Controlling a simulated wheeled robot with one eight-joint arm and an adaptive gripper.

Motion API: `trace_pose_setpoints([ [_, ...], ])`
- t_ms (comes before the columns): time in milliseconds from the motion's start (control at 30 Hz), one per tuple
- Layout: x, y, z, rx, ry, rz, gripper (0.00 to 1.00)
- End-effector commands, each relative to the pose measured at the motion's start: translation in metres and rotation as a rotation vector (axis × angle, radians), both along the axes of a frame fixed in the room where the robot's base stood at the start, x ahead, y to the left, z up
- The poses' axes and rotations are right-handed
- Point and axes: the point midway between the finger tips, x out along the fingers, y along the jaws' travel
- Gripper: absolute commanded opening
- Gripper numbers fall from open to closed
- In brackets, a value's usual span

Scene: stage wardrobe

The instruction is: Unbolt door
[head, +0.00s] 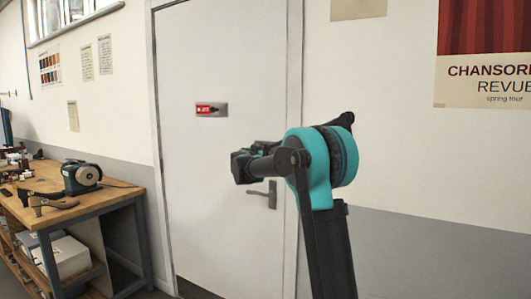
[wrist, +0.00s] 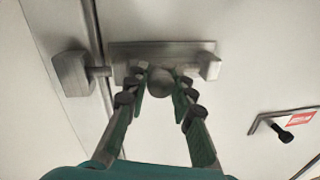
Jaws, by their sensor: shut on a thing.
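A grey metal bolt (wrist: 205,62) is mounted on the white door (head: 215,160). A round knob (wrist: 160,86) sits on the bolt. My gripper (wrist: 159,82) is shut on this knob, with a finger on each side. In the head view my gripper (head: 256,158) is at the door's right side, above the lever handle (head: 268,195), and hides the bolt. The door is closed.
A small plate with a red label (head: 211,109) is on the door, up and left of my gripper. A wooden workbench (head: 100,203) with tools and a grinder-like machine (head: 82,177) stands at the left. A poster (head: 485,60) hangs on the right wall.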

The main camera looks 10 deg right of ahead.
Motion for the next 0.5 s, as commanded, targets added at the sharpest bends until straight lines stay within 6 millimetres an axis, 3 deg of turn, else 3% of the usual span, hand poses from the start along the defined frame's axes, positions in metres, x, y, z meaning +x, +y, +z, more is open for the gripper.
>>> trace_pose_setpoints([
  [267, 0.024, 0.034, 0.000, 0.000, -0.001, 0.003, 0.00],
  [500, 0.027, 0.038, 0.001, -0.001, 0.000, 0.004, 0.00],
])
